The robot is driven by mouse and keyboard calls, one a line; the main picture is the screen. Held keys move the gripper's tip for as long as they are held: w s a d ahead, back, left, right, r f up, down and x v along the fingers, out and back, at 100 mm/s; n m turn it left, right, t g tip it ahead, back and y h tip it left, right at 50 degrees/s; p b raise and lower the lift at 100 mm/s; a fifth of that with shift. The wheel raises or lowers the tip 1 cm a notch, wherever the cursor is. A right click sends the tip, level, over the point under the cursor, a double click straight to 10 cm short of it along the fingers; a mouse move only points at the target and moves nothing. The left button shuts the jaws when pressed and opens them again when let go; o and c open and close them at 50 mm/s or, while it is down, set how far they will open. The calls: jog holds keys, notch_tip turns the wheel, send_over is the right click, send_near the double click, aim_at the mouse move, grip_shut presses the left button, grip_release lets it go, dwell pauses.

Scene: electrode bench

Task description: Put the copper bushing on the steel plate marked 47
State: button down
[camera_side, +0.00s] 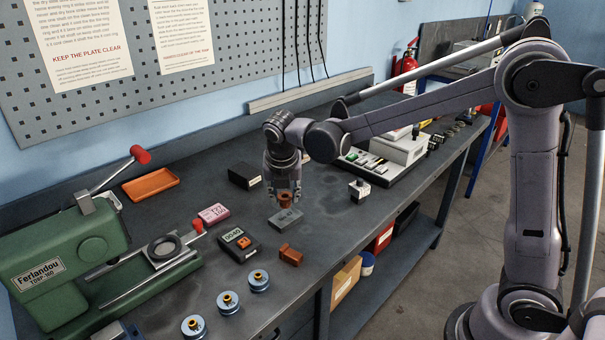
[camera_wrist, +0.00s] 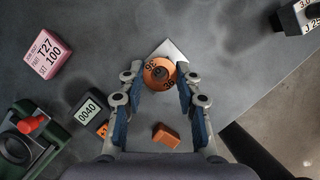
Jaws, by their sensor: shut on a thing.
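The copper bushing (camera_side: 285,201) is an orange-brown ring held between the fingertips of my gripper (camera_side: 284,197). In the wrist view the bushing (camera_wrist: 151,75) shows from above with a dark centre hole and dark marks on its rim. My gripper (camera_wrist: 160,82) is shut on it there, one blue-padded finger on each side. The steel plate (camera_side: 286,221) is a grey slab on the bench directly below the bushing. A pale corner of the plate (camera_wrist: 171,48) shows beyond the bushing in the wrist view. I cannot tell whether the bushing touches the plate, and the plate's number is not readable.
A copper-coloured block (camera_side: 291,255) lies in front of the plate. A dark meter (camera_side: 239,244) and a pink box (camera_side: 213,214) stand to the left. A black box (camera_side: 244,176) is behind, and a small metal block (camera_side: 359,190) is to the right. Several blue discs line the front left.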

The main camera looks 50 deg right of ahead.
aim_at(285, 199)
jog(key=shift+f, duration=1.65)
jog(key=shift+f, duration=0.15)
jog(key=c, duration=0.9)
grip_release()
jog(key=shift+c, duration=0.2)
jog(key=v, duration=1.2)
jog(key=s+d+f+m+t+y, duration=0.1)
jog(key=s+d+f+m+t, duration=0.1)
jog(key=s+m, duration=0.6)
jog(key=s+d+f+m+t+y, duration=0.2)
jog(key=s+m, duration=0.7)
jog(key=m, duration=1)
jog(key=shift+d, duration=0.4)
